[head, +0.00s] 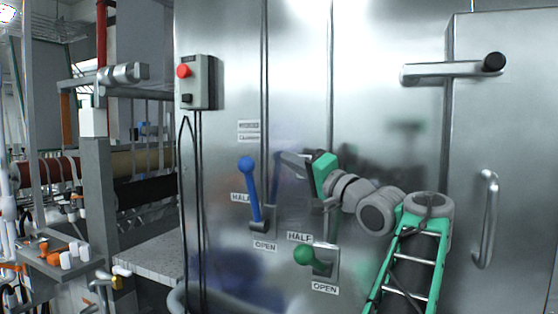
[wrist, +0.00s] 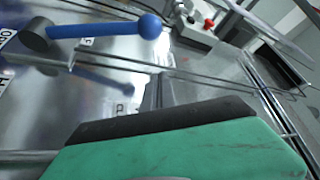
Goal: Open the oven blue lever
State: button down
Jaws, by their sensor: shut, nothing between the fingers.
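The oven's blue lever (head: 252,192) is a blue rod with a ball on top, standing nearly upright on its grey pivot. The ball leans slightly left. A HALF label (head: 240,198) is left of the rod and an OPEN label (head: 265,245) is below the pivot. My gripper (head: 283,158) is right of the lever at about ball height, apart from it, its fingers shut and empty. In the wrist view the blue lever (wrist: 100,29) lies across the upper left, beyond the shut fingers of my gripper (wrist: 157,82).
A green-knobbed lever (head: 305,254) with its own HALF and OPEN labels is lower right of the blue one. A switch box (head: 197,82) with a red button is upper left. A door with a handle (head: 487,220) is at the right. A grey ledge (head: 150,258) is lower left.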

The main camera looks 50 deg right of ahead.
jog(key=p+x, duration=0.2)
jog(key=x, duration=0.5)
jog(key=shift+w+r+p, duration=0.2)
jog(key=shift+w+p, duration=0.1)
jog(key=shift+p, duration=0.05)
jog(key=a+f, duration=0.2)
jog(key=a, duration=0.1)
jog(key=shift+w+f, duration=0.15)
jog(key=shift+f, duration=0.05)
jog(key=shift+a+f+b, duration=0.1)
jog(key=shift+a+b, duration=0.05)
jog(key=shift+b, duration=0.25)
